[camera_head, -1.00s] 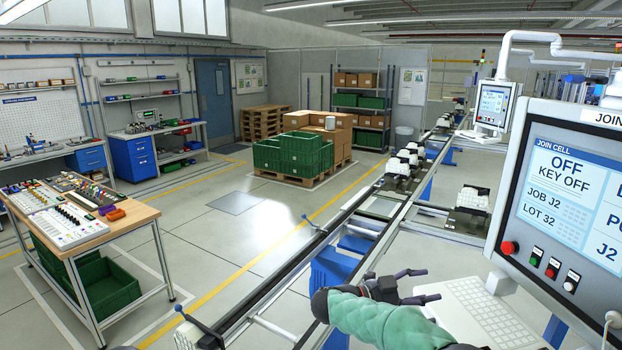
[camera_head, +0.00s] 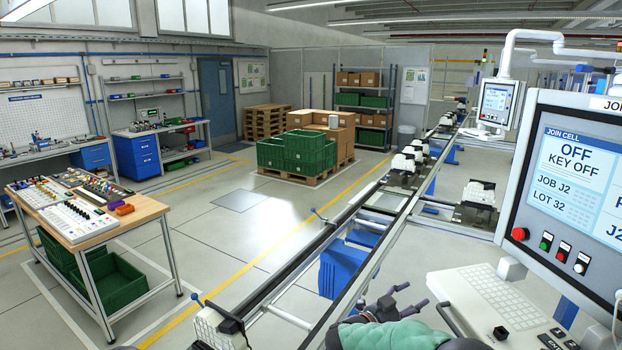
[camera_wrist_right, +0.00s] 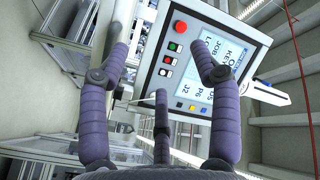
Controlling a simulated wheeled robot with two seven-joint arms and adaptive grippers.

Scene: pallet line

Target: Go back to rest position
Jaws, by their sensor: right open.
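My right gripper (camera_head: 411,297) is low in the head view, just left of the keyboard shelf of the control panel. It is open and empty, with its fingers spread apart. In the right wrist view its purple fingers (camera_wrist_right: 160,75) frame the panel, with nothing between them. The control panel (camera_head: 559,115) stands at the right; its screen (camera_head: 584,170) reads "OFF", "KEY OFF", "JOB J2" and "LOT 32". The panel also shows in the right wrist view (camera_wrist_right: 180,90). My left gripper is not in either view.
The keyboard (camera_head: 490,300) lies close to the right of my right gripper. The conveyor rail (camera_head: 300,262) runs beside it on the left, bearing pallets farther back. A wooden-topped cart (camera_head: 130,222) stands at the left. The floor between cart and conveyor is clear.

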